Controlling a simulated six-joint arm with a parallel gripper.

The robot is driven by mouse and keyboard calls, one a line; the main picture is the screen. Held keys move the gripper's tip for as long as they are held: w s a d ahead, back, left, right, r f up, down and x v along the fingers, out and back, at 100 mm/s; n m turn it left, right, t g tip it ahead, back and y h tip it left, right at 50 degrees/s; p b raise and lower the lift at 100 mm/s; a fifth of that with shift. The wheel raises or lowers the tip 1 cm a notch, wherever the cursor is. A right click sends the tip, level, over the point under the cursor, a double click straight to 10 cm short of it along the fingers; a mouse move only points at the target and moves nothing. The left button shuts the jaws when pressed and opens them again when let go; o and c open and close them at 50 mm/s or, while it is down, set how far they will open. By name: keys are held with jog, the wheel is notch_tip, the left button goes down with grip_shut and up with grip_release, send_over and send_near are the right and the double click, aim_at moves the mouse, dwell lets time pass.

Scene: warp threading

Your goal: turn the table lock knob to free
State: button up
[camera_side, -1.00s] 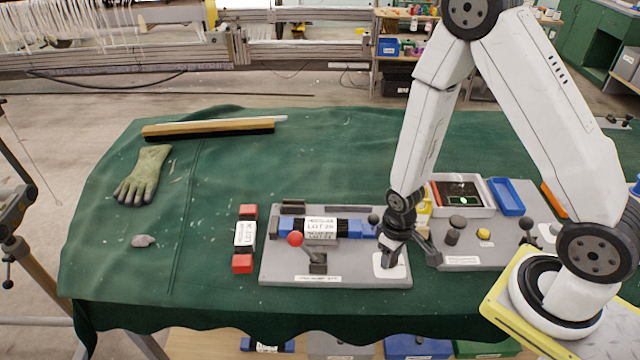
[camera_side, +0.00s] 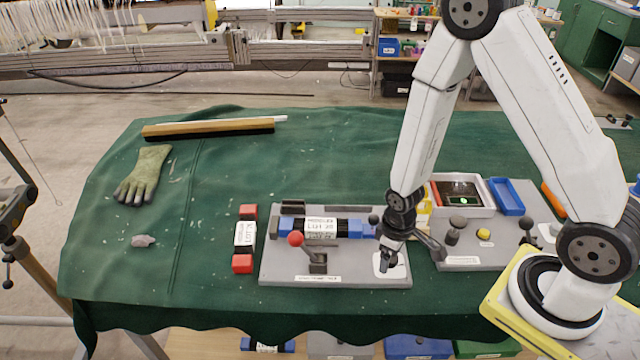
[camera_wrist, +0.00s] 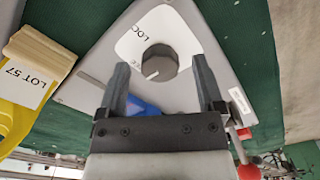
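The lock knob (camera_wrist: 158,62) is a round grey knob with a white pointer line, on a white label (camera_wrist: 183,30) of the grey plate. In the wrist view the pointer is angled down-left, toward the partly hidden "FREE" lettering; "LOCK" is partly readable above left. My gripper (camera_wrist: 160,66) is open, with one finger on each side of the knob in the picture and visible gaps to it. In the side view my gripper (camera_side: 392,242) is over the plate's right end, just above the white label (camera_side: 400,267).
A red-ball lever (camera_side: 295,239) and a block marked LOT 28 (camera_side: 320,227) are on the same plate. A red-ended block (camera_side: 244,238) lies left of it. A second grey plate (camera_side: 485,257) with small controls stands right. Green cloth left is mostly free, with a glove (camera_side: 143,176).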

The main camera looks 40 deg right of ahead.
jog(key=shift+r, duration=0.1)
dwell(0.3)
jog(key=shift+r, duration=3.8)
jog(key=r, duration=0.2)
notch_tip(320, 180, up, 8)
jog(key=m+t, duration=0.2)
jog(key=t, duration=0.1)
send_over(391, 261)
jog(key=shift+f, duration=0.1)
